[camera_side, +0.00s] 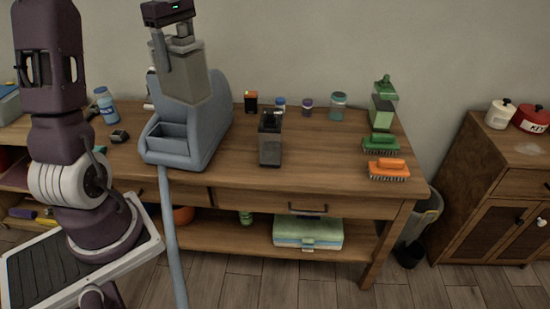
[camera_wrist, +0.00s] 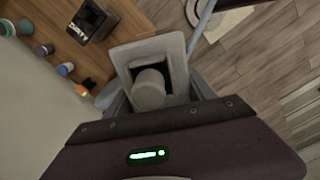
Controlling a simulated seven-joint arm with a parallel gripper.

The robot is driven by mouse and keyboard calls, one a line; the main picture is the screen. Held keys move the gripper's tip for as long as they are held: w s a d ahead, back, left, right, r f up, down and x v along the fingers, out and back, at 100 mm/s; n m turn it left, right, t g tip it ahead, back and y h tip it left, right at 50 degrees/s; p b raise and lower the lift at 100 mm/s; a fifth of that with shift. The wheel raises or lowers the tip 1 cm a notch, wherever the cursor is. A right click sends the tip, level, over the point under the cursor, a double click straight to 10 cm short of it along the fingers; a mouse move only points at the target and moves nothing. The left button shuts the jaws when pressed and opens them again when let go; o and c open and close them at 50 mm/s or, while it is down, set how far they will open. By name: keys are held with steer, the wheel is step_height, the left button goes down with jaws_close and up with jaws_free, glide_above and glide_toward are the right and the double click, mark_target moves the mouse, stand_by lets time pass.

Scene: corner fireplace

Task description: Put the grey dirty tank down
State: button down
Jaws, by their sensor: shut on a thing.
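The grey dirty tank (camera_side: 188,75) is a light grey box, held slightly tilted at the raised rear part of a blue-grey cleaning machine (camera_side: 212,118). My gripper (camera_side: 176,45) is shut on the tank's upper end. In the side view the tank's lower end overlaps the machine; I cannot tell whether they touch. In the wrist view the tank (camera_wrist: 123,54) is just beyond my gripper, with a round grey part in its opening. The fingertips are hidden there. The machine has an open recess at its front left.
A dark tank (camera_side: 270,145) stands on the wooden table (camera_side: 330,180) right of the machine. Small jars (camera_side: 338,105) line the back, and green and orange brushes (camera_side: 387,168) sit at the right. Bare tabletop lies between the dark tank and brushes. A hose (camera_side: 170,230) hangs in front.

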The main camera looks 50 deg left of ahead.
steer(key=w+d+f+m, duration=0.3)
steer(key=d+f+m, duration=0.5)
steer(key=d+m, duration=0.4)
steer(key=w+d+f+m, duration=0.2)
steer(key=d+f+m, duration=0.7)
steer(key=d, duration=0.4)
steer(key=w+a+f+n, duration=0.2)
steer(key=w+a+n, duration=0.1)
steer(key=w, duration=0.5)
steer(key=w+a+f+n, duration=0.2)
steer(key=w+a+n, duration=0.1)
steer(key=w, duration=0.4)
steer(key=w+a+f+n, duration=0.2)
steer(key=w+a+n, duration=0.1)
steer(key=w, duration=0.5)
steer(key=shift+w+d+f, duration=0.25)
steer(key=shift+d+f, duration=0.2)
steer(key=shift+f, duration=0.25)
steer(key=shift+w+d+f, duration=0.25)
steer(key=shift+d+f, duration=0.2)
steer(key=shift+f, duration=0.2)
steer(key=shift+w+d+f, duration=0.25)
steer(key=shift+d+f, duration=0.2)
steer(key=shift+f, duration=0.25)
steer(key=shift+f, duration=0.1)
steer(key=shift+c, duration=1.6)
jaws_free()
steer(key=shift+f, duration=0.1)
